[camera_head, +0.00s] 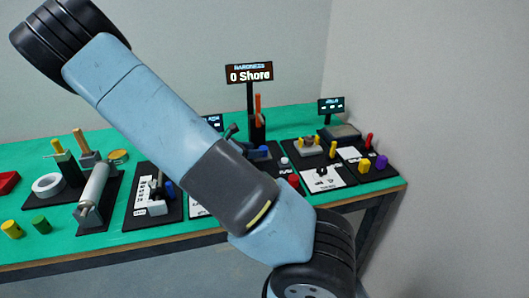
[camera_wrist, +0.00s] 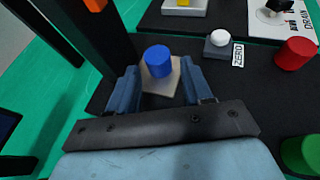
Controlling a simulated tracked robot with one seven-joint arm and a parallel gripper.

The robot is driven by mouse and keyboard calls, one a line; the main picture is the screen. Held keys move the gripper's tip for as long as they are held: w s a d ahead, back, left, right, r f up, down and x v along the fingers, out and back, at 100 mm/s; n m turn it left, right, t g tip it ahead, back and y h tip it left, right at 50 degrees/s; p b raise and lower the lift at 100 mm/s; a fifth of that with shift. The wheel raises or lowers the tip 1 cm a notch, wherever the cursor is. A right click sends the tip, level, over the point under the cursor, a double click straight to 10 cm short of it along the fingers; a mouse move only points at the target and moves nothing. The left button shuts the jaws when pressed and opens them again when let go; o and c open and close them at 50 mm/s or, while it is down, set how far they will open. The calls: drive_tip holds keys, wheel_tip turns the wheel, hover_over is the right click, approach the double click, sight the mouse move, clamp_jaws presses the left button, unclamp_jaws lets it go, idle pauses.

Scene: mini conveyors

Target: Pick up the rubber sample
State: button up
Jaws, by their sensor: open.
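In the wrist view a short blue cylinder (camera_wrist: 158,57) stands upright on a pale square pad (camera_wrist: 160,87) on a black base. It looks like the rubber sample, but no label confirms this. My gripper (camera_wrist: 156,76) is open, its two blue fingers on either side of the pad and the cylinder's near side. I cannot tell if either finger touches anything. The hardness display (camera_head: 249,73) there reads 0 Shore.
A black post (camera_wrist: 92,40) stands close on the left in the wrist view. A white button (camera_wrist: 219,38) marked ZERO, a red cylinder (camera_wrist: 296,53) and a green cylinder (camera_wrist: 301,155) are to the right. The green table (camera_head: 130,233) carries several other black-based stations.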

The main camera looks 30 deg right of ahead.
sight(263, 148)
drive_tip(key=shift+x, duration=3)
drive_tip(key=shift+w, duration=0.15)
drive_tip(key=c, duration=0.8)
